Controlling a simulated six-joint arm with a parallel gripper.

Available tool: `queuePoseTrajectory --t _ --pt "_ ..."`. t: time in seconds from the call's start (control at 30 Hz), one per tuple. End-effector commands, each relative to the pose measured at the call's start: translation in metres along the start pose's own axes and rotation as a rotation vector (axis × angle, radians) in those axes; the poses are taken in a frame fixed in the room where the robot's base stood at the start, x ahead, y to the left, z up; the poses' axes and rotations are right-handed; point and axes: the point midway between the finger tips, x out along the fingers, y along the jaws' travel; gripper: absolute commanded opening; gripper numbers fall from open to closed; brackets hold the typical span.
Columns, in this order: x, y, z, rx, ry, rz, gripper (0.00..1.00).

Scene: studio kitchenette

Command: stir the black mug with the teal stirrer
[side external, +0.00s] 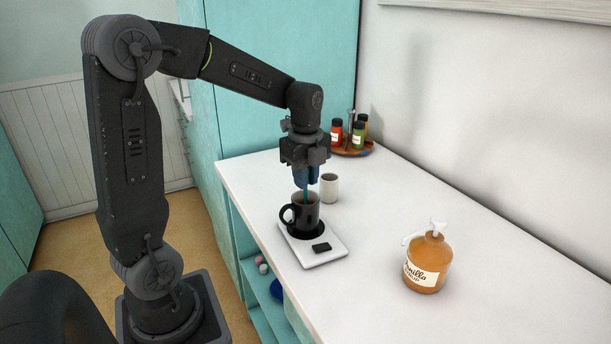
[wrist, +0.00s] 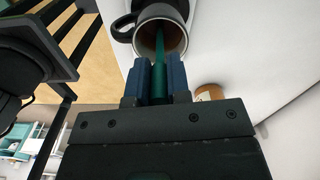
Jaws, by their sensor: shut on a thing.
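The black mug (side external: 306,212) stands upright on a white scale-like plate (side external: 327,254), its handle to the left. My gripper (side external: 305,181) is directly above the mug, pointing down. Its blue fingers are shut on the teal stirrer (wrist: 160,75). The stirrer's lower end reaches into the mug; its tip is hidden by the mug wall in the side view (side external: 305,196). In the wrist view the mug (wrist: 124,27) is at the top, with brown showing inside, and the stirrer runs into its opening.
A white cup (side external: 329,188) stands close behind the mug. A round tray (side external: 352,152) with several small bottles is at the back by the wall. An amber vanilla syrup pump bottle (side external: 426,264) stands at the right. The counter (side external: 380,220) between is clear.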

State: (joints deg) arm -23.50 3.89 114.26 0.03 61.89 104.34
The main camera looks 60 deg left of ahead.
Motion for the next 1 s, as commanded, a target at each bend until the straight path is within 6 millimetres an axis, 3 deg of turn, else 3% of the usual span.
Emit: queuePoseTrajectory --t 0.27,1.0 --pt "-0.005 -0.001 0.000 0.000 -0.001 -0.003 0.00" --pt "-0.061 0.000 0.000 0.000 -0.001 -0.002 0.00"
